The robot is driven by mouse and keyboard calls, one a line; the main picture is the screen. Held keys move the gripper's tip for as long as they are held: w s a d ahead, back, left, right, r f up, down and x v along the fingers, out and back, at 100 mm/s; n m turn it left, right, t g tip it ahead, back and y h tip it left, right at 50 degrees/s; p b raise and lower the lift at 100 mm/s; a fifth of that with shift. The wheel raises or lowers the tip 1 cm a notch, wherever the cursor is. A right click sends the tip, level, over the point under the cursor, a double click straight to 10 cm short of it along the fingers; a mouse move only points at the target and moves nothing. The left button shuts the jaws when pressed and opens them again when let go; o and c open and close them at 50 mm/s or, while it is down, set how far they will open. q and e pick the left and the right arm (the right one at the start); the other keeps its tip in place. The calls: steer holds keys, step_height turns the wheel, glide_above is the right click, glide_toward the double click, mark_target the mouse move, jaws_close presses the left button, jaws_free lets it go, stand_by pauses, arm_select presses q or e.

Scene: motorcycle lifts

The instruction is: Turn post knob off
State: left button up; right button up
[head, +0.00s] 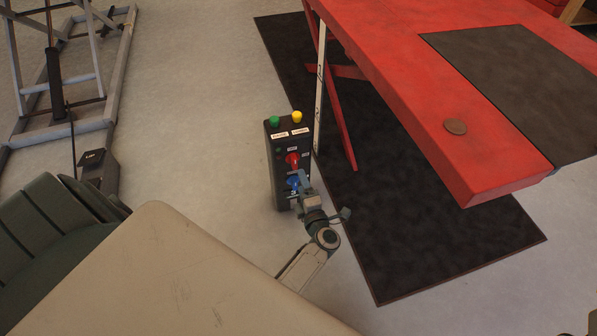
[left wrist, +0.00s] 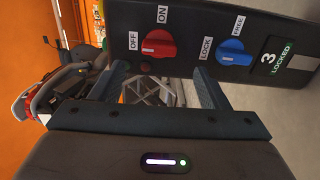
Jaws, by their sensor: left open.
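A black control post (head: 273,165) stands on the floor left of the red lift table. It has a red knob (head: 292,159) and a blue knob (head: 293,182) on its face. In the left wrist view, the red knob (left wrist: 158,43) sits by OFF and ON labels, its white mark pointing left, on the OFF label's side. The blue knob (left wrist: 234,52) sits by LOCK and FREE labels. A display (left wrist: 274,55) reads 3 LOCKED. My left gripper (left wrist: 157,78) is open and empty, its fingers close to the panel below the red knob. Contact cannot be told.
A green button (head: 275,121) and a yellow button (head: 297,117) top the post. The red lift table (head: 440,120) overhangs a dark mat (head: 400,235) at right. A grey metal frame (head: 75,80) stands at upper left. Bare floor (head: 200,100) lies left of the post.

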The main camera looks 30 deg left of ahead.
arm_select(q)
steer(key=v, duration=0.4)
stand_by(0.4)
